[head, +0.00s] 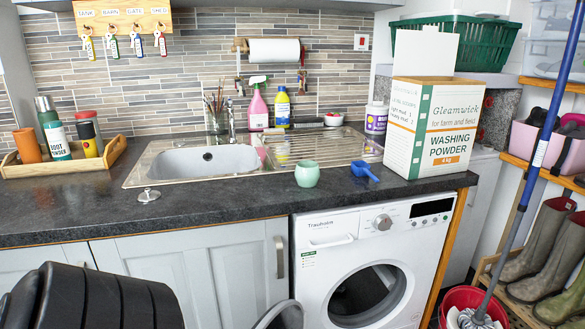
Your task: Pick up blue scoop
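The blue scoop (365,173) lies on the dark worktop (230,205), close to its front edge and above the washing machine. Its handle points back and to the left, and its bowl is at the front right. A pale green cup (307,174) stands to its left. The big open washing powder box (433,128) stands to its right, with a clear gap between. Neither of my grippers shows in the head view. A dark part, probably of my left arm, fills the bottom left corner, well away from the scoop.
A steel sink (208,162) with a ribbed drainer lies behind the scoop. A metal plug (148,195) and a wooden tray (104,160) of bottles are on the left. A blue mop pole (541,150) rises from a red bucket (463,298) at right. The worktop front is mostly clear.

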